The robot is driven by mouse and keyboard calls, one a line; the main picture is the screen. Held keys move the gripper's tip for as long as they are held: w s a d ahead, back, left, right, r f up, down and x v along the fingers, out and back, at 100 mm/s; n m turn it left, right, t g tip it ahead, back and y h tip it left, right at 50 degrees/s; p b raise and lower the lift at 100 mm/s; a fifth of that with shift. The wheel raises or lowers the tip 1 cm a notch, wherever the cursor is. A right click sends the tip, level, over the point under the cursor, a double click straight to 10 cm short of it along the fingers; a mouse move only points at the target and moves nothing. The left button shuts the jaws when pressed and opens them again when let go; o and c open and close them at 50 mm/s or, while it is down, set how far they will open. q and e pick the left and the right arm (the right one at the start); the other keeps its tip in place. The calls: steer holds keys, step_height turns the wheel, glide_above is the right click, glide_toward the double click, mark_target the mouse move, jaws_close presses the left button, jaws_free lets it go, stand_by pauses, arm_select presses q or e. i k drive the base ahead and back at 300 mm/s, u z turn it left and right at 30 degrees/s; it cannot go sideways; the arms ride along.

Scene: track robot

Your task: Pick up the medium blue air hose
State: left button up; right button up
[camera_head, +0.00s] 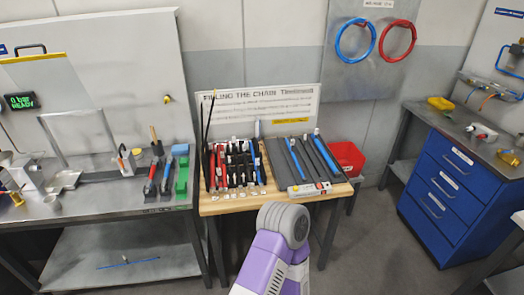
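A blue coiled air hose (340,42) hangs on a grey wall board at the upper right of the middle, beside a red coiled hose (412,40). The two coils hang close together, and a label above them is too small to read fully. A thinner blue hose (502,62) rises at the right bench. I cannot tell the size of any hose. A purple and grey link of my arm shows at the bottom middle, well below the coils. Neither of my grippers shows.
A wooden table (225,206) in the middle holds a tool rack (236,165), a grey tray (303,160) and a sign. A red bin (348,157) stands at its right. A blue drawer cabinet (450,190) is at right, a metal bench (100,202) at left. Floor shows between table and cabinet.

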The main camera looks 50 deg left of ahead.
mark_target(257, 160)
steer(key=u, duration=0.65)
steer(key=i, duration=1.45)
steer(key=u, duration=1.2)
